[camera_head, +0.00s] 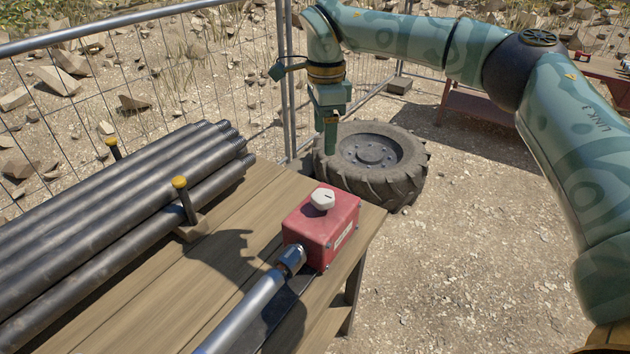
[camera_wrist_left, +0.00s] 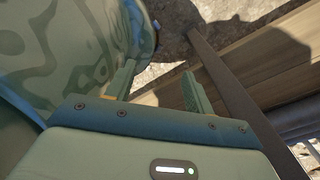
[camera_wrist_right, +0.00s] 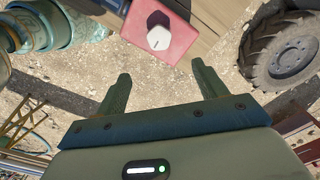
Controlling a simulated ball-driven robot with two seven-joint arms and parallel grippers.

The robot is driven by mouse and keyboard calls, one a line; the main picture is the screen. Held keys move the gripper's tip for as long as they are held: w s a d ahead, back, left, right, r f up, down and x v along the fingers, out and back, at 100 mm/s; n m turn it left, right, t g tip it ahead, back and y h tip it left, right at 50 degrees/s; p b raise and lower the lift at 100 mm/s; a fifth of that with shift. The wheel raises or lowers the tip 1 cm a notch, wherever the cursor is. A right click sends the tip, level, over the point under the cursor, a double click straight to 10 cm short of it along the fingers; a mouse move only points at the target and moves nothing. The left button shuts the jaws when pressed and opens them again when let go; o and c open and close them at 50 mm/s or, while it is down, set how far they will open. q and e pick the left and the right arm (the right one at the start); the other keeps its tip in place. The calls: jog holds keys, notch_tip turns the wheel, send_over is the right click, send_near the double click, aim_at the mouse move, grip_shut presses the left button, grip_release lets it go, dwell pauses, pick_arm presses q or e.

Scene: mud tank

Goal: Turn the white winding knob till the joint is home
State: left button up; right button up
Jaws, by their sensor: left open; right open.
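The white winding knob (camera_head: 323,198) sits on top of a red box (camera_head: 331,236) at the table's right edge. A grey metal tube (camera_head: 243,312) ends in a dark-collared joint (camera_head: 291,260) at the box's near side. My right gripper (camera_head: 331,148) hangs beyond the box, pointing down, apart from the knob. In the right wrist view it is open and empty (camera_wrist_right: 160,71), with the knob (camera_wrist_right: 159,38) ahead, past the fingertips. My left gripper (camera_wrist_left: 158,70) shows only in its wrist view, open and empty, beside the table edge. Whether the joint is fully seated I cannot tell.
Several dark pipes (camera_head: 110,220) lie on the wooden table (camera_head: 230,262), held by yellow-topped posts (camera_head: 181,190). A large tyre (camera_head: 385,165) lies on the ground behind the table. A wire fence (camera_head: 215,75) runs along the back. Open gravel lies to the right.

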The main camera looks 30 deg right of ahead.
jog(key=b, duration=0.1)
send_over(323, 195)
notch_tip(323, 195, down, 5)
notch_tip(323, 195, down, 11)
jog(key=b, duration=0.3)
pick_arm(q)
jog(key=shift+g, duration=0.3)
jog(key=s+f, duration=0.1)
jog(key=f, duration=0.1)
jog(key=s+f, duration=0.1)
jog(key=s, duration=0.1)
jog(key=shift+f, duration=0.4)
pick_arm(e)
jog(key=shift+c, duration=0.3)
pick_arm(q)
jog(key=shift+s, duration=0.1)
pick_arm(e)
jog(key=c, duration=0.9)
